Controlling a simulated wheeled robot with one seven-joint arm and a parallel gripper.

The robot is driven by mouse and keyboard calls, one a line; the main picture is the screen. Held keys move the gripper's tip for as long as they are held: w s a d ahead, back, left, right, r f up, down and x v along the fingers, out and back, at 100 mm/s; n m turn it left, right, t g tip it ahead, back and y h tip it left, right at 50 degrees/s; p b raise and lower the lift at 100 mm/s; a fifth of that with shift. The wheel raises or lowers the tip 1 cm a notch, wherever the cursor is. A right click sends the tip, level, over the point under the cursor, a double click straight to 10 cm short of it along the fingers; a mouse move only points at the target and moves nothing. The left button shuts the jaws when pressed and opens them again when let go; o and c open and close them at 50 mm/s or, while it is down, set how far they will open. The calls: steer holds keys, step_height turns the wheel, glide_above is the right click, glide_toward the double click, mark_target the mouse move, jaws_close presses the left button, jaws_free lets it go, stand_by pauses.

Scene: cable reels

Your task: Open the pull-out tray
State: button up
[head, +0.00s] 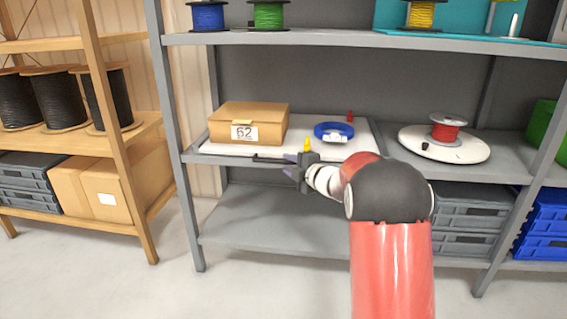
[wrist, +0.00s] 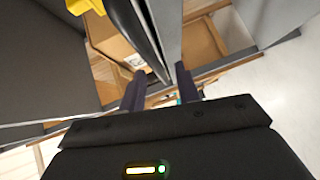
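The pull-out tray (head: 221,149) is a white board with a grey front, on the middle shelf of the grey rack. It bears a cardboard box (head: 265,113) labelled 62, a blue cable ring (head: 333,126) and small yellow and red pieces. A dark handle bar (head: 268,158) runs along its front. My gripper (head: 290,165) is at the tray front, near the right part of the bar. In the wrist view its two fingers (wrist: 160,82) stand apart, with the end of a dark bar (wrist: 146,38) between or just beyond them. I cannot tell whether they touch it.
A white turntable (head: 472,146) with a red reel (head: 447,127) is on the shelf to the right. Grey crates (head: 465,215) and blue crates (head: 540,222) are below. The lower shelf (head: 270,218) under the tray is clear. A wooden rack (head: 120,120) stands at left.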

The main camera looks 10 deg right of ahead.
mark_target(286, 163)
steer(key=shift+x, duration=1.55)
steer(key=shift+r, duration=0.1)
jaws_close()
